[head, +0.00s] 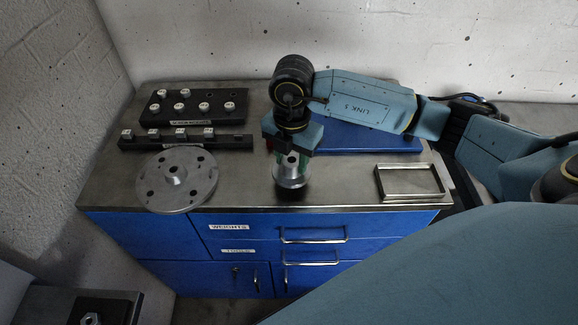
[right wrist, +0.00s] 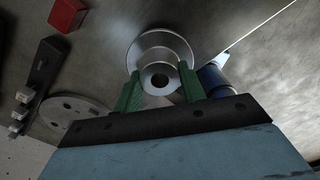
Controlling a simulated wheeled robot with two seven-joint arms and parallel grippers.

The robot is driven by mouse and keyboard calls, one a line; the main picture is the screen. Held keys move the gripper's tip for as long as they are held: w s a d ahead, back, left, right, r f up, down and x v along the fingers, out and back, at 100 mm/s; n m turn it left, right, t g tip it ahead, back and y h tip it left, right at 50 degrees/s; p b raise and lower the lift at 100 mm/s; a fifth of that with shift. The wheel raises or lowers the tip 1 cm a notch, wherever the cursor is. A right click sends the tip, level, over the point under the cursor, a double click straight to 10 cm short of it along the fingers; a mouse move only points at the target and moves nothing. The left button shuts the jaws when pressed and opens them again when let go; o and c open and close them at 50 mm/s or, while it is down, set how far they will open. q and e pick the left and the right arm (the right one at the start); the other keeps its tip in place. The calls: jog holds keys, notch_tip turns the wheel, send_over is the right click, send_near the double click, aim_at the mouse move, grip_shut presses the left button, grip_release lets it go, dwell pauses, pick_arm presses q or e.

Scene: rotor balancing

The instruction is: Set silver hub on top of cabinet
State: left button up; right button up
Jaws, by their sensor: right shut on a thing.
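The silver hub (head: 290,176) is a round flanged metal piece with a central bore. It is over the front middle of the grey cabinet top (head: 240,190). My right gripper (head: 291,160) reaches down from above and its green fingers are shut on the hub. In the right wrist view the hub (right wrist: 160,50) sits between the green fingertips (right wrist: 160,88), its bore facing the camera. A dark shadow lies under the hub. Whether it touches the top I cannot tell. The cabinet has blue drawers, closed. My left gripper is not in view.
A grey flanged disc (head: 176,189) lies left of the hub. Black racks with several small weights (head: 194,105) stand behind it. A blue panel (head: 365,139) lies behind right, and an empty metal frame (head: 411,182) at the right. The top between hub and frame is clear.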

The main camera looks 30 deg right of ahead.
aim_at(291, 169)
jog(key=shift+f, duration=1.45)
jog(key=shift+f, duration=0.1)
jog(key=shift+f, duration=0.15)
jog(key=o, duration=1.2)
notch_tip(291, 169, up, 12)
jog(key=shift+r, duration=0.25)
